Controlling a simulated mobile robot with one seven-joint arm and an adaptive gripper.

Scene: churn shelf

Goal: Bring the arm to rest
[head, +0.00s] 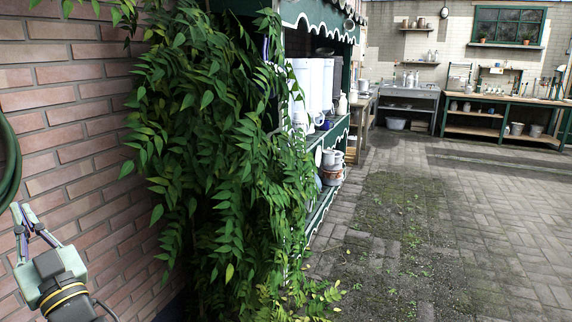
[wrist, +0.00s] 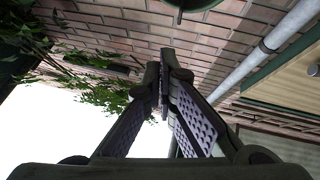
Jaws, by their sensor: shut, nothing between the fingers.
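My gripper (head: 22,212) is at the lower left of the head view, raised in front of the brick wall (head: 60,120) with its fingers pointing up. In the wrist view, the two purple-padded fingers of my gripper (wrist: 163,75) lean together and meet at the tips. It is shut and holds nothing. It stands apart from the leafy plant to its right. The lower part of my arm runs out of the head view at the bottom.
A large leafy plant (head: 210,150) hangs over a green shelf (head: 335,130) with white containers and pots. A dark green hose (head: 10,165) hangs at the left edge, close to my gripper. The paved floor (head: 440,230) at right is clear. Workbenches (head: 490,125) stand at the back.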

